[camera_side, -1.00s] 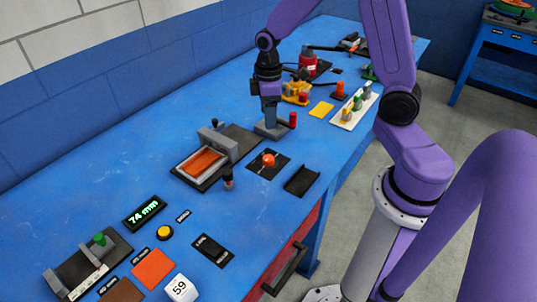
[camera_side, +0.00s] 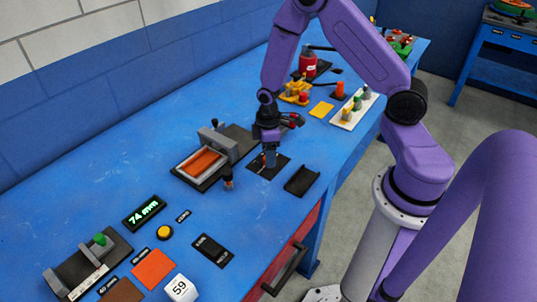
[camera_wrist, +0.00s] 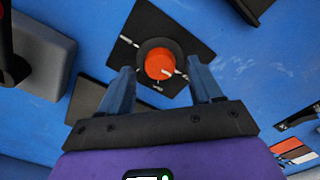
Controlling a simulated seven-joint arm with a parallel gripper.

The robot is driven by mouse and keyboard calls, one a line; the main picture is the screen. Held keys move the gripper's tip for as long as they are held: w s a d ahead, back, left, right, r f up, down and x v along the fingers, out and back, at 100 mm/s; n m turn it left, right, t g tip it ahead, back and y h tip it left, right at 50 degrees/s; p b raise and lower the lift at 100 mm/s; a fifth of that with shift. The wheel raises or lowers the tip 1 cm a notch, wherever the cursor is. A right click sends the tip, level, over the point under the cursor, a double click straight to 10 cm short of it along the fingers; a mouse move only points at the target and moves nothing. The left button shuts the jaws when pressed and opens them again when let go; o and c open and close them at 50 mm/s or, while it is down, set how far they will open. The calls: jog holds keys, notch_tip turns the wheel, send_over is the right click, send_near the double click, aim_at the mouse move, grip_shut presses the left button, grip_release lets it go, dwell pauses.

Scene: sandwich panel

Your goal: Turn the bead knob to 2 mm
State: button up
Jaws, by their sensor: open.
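The bead knob (camera_wrist: 160,63) is a round orange-red knob with a white pointer line, on a black square plate (camera_wrist: 140,22) with white scale marks. The marks are too small to read. In the wrist view, my gripper (camera_wrist: 160,85) is open, with one blue finger on each side just below the knob in the picture and nothing between them. In the side view, my gripper (camera_side: 269,160) is over the plate (camera_side: 281,169) and hides most of the knob.
A fixture with an orange panel (camera_side: 203,162) stands left of the knob plate, with a dark-handled lever (camera_side: 228,180) in front. A black tray (camera_side: 302,181) lies to the right. A display (camera_side: 145,212) reads 74 mm.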

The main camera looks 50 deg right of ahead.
jog(key=shift+f, duration=0.75)
jog(key=c, duration=1)
jog(key=shift+c, duration=0.2)
jog(key=shift+m, duration=0.3)
jog(key=m, duration=1.1)
